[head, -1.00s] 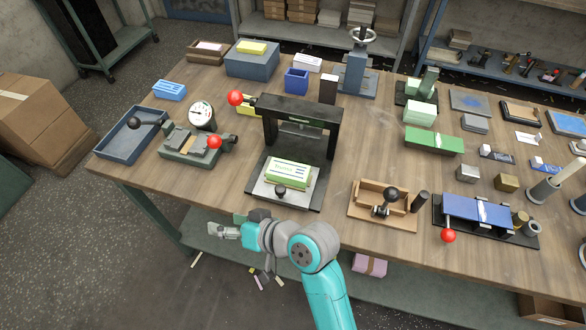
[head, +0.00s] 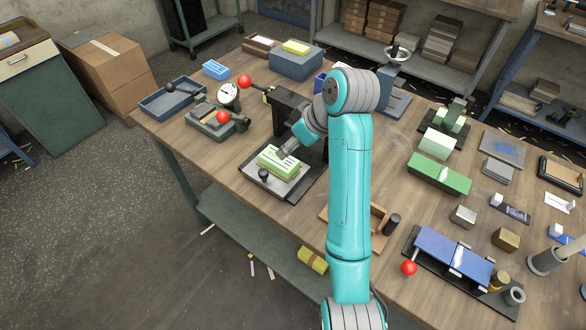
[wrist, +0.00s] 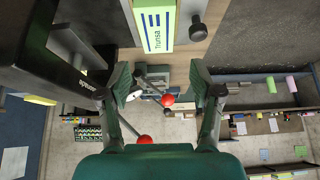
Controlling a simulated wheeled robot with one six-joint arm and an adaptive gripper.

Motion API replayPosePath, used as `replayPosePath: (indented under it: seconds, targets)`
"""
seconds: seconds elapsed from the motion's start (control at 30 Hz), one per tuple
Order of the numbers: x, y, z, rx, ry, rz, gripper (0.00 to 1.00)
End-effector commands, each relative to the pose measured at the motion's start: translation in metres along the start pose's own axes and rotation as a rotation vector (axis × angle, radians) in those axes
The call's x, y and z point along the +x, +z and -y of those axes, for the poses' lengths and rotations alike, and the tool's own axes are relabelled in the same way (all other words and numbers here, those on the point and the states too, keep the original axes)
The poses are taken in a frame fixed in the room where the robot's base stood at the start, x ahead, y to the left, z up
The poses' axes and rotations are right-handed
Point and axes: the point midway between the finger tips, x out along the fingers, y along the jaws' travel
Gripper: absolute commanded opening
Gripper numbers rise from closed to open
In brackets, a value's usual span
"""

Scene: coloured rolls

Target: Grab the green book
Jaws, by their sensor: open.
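The green book (head: 277,163), a thick light-green block with a white label, lies flat on the plate of a black press in the head view. In the wrist view the green book (wrist: 155,30) is at the top centre, its printed label showing. The book lies beyond the fingertips.
The black press frame (head: 288,110) stands close behind the book, partly hidden by my arm. A dark knob (head: 263,175) stands at the plate's front. A vise with a red ball (head: 223,117) is to the left. A darker green block (head: 440,174) lies to the right.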

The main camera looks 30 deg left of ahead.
Motion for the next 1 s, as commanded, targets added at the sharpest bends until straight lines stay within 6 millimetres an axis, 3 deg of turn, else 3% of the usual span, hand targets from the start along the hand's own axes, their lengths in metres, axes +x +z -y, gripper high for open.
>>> replayPosePath:
  seconds: [0.13, 0.4, 0.67, 1.0]
  targets:
    - [0.004, -0.001, -0.003, -0.017, -0.002, 0.019, 0.65]
    - [0.042, 0.0, -0.003, -0.016, -0.003, 0.019, 0.65]
    - [0.061, 0.002, -0.003, -0.015, -0.001, 0.018, 0.65]
    - [0.102, 0.005, -0.004, -0.015, -0.001, 0.017, 0.65]
